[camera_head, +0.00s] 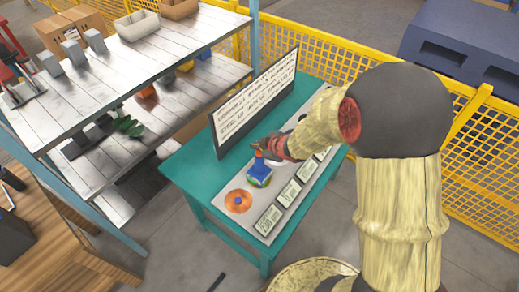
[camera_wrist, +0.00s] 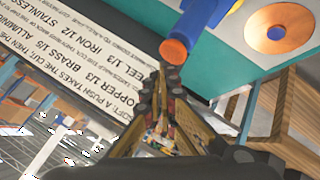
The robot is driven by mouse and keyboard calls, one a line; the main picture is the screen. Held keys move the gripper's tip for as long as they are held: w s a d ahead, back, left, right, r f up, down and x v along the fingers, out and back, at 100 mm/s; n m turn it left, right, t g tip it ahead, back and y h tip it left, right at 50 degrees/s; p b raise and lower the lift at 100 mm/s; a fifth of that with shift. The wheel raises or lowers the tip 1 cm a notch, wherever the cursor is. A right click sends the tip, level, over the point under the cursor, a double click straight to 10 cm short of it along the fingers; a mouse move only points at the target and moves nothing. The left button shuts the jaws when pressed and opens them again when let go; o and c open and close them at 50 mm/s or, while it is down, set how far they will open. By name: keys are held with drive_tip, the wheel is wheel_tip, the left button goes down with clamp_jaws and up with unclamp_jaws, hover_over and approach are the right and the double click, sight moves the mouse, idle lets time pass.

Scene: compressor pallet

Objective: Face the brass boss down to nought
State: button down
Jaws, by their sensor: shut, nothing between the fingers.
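A blue upright tool (camera_head: 259,170) with a green and yellow lower part stands on the grey panel of the teal table. In the wrist view its blue body (camera_wrist: 203,20) ends in a round copper-coloured face (camera_wrist: 173,51). My gripper (camera_head: 258,146) is shut and empty at the top of this tool. In the wrist view the shut fingertips (camera_wrist: 171,76) lie just below the round face; I cannot tell if they touch. An orange disc (camera_head: 238,201) with a blue centre lies in front, also in the wrist view (camera_wrist: 279,33). I cannot tell which part is the brass boss.
A sign (camera_head: 257,100) stands along the back of the teal table (camera_head: 190,165), with lines about metals and fractions. Several labelled plates (camera_head: 270,220) line the panel's front. A loaded shelf (camera_head: 150,60) stands left; a yellow mesh fence (camera_head: 340,72) runs behind.

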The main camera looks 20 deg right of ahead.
sight(258, 153)
idle(0.3)
wheel_tip(258, 153, up, 5)
drive_tip(key=p, duration=0.5)
drive_tip(key=shift+r, duration=0.1)
idle(1.0)
drive_tip(key=s+d+f+m+g+h+b, duration=0.15)
drive_tip(key=s+d+m+g+h, duration=0.3)
drive_tip(key=s+d+m, duration=0.45)
drive_tip(key=s+a+r+m+b, duration=0.1)
drive_tip(key=s+a+r+b, duration=0.1)
drive_tip(key=s, duration=0.5)
drive_tip(key=s+a+r+m+t+y+b, duration=0.1)
drive_tip(key=s+a+r+b, duration=0.2)
drive_tip(key=s+r, duration=0.3)
drive_tip(key=s+a+r+m+b, duration=0.1)
drive_tip(key=s+a+r+b, duration=0.2)
drive_tip(key=s+r+b, duration=0.2)
drive_tip(key=s, duration=0.2)
drive_tip(key=shift+s+a+r+m+y, duration=0.2)
drive_tip(key=shift+s+r+m+y, duration=0.05)
drive_tip(key=shift+s+m+y, duration=0.1)
